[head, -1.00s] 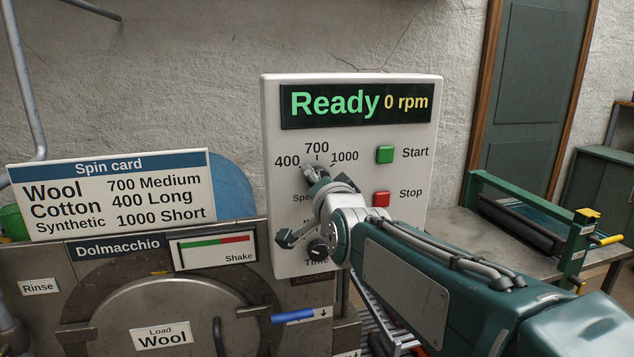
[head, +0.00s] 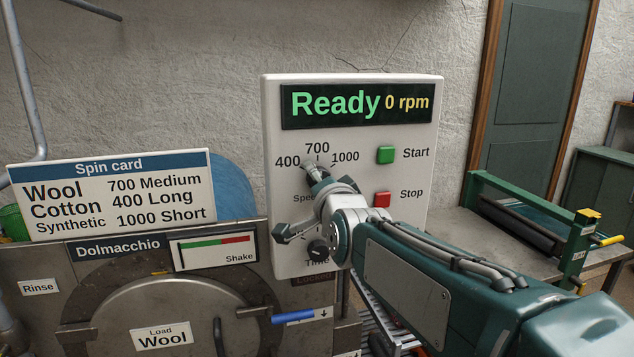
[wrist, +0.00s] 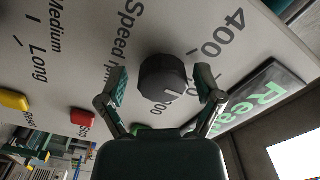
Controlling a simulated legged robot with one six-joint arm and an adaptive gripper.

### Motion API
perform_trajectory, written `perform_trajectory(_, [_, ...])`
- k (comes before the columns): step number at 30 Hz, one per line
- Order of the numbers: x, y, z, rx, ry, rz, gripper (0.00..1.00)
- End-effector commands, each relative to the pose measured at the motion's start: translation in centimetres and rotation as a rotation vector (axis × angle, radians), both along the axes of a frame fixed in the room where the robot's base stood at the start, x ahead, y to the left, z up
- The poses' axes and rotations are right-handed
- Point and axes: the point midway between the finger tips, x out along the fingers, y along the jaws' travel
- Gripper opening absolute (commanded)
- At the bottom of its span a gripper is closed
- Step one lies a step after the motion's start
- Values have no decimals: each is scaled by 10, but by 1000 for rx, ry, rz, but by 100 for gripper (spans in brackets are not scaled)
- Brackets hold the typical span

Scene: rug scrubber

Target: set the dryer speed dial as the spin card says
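The spin card (head: 110,193) in the head view reads Wool 700 Medium, Cotton 400 Long, Synthetic 1000 Short. The load label (head: 161,336) on the drum door reads Wool. The dryer panel (head: 285,110) has a display (head: 355,104) reading Ready, 0 rpm. My gripper is at the speed scale in the head view, hiding most of the dial. In the wrist view the dark speed dial (wrist: 163,80) sits between the open fingers of my gripper (wrist: 161,84), with a gap visible on each side. I cannot tell which number the dial points to.
A green Start button (head: 385,155) and a red Stop button (head: 382,199) are right of the speed scale. The time dial (head: 318,249) is just below my gripper. A table with a green-framed roller (head: 520,220) stands at the right.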

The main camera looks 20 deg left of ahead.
Motion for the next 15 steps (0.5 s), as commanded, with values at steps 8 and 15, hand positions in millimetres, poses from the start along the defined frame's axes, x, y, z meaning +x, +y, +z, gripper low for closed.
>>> perform_trajectory(8, [0,0,1,0,-2,1,93])
perform_trajectory(15, [-12,-6,1,1,-2,1,93])
